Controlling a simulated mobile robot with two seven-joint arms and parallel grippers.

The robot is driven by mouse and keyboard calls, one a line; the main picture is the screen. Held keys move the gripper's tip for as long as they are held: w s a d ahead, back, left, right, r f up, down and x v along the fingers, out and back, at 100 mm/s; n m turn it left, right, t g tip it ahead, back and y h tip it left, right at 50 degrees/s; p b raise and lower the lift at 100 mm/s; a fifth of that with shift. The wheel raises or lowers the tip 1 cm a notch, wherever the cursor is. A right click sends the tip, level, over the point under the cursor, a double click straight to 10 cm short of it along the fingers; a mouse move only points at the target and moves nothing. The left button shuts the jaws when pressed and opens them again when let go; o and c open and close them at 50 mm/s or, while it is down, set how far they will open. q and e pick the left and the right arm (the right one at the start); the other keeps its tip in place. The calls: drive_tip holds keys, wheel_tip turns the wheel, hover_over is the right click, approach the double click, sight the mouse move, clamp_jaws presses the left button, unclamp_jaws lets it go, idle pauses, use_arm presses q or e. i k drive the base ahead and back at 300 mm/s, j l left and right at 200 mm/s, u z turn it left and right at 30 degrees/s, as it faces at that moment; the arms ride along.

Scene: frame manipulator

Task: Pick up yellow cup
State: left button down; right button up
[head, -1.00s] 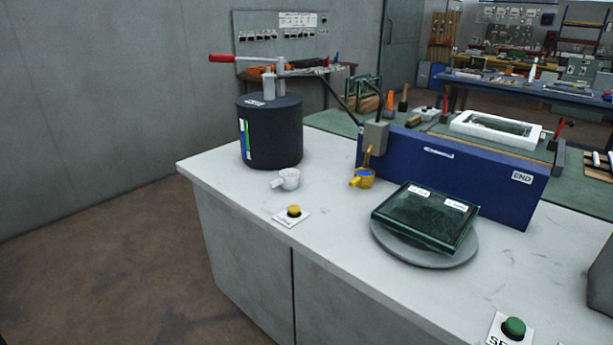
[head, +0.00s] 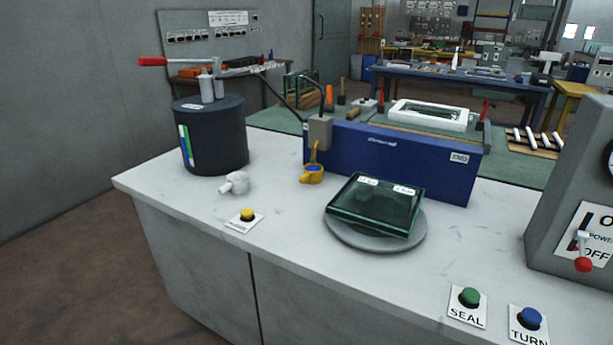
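A grey box-shaped nozzle (head: 320,133) with a bent tube is just above and behind the cup. Neither of my grippers shows in the head view.
A dark drum (head: 211,138) with a red-handled lever stands at the left. A glass unit (head: 377,206) rests on a round grey turntable (head: 342,234). A yellow button (head: 247,215) is near the front edge; green (head: 469,297) and blue (head: 531,318) buttons and a grey power box (head: 565,215) are at right.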

sight(310, 177)
drive_tip(key=i+j, duration=0.15)
drive_tip(key=j, duration=0.25)
drive_tip(key=i+j+z, duration=0.1)
drive_tip(key=j, duration=0.3)
drive_tip(key=i+j+z, duration=0.1)
drive_tip(key=j, duration=0.3)
drive_tip(key=i+j, duration=0.2)
drive_tip(key=j, duration=0.2)
drive_tip(key=i+j+z, duration=0.1)
drive_tip(key=j, duration=0.3)
drive_tip(key=i+j, duration=0.15)
drive_tip(key=j, duration=0.25)
drive_tip(key=z, duration=0.05)
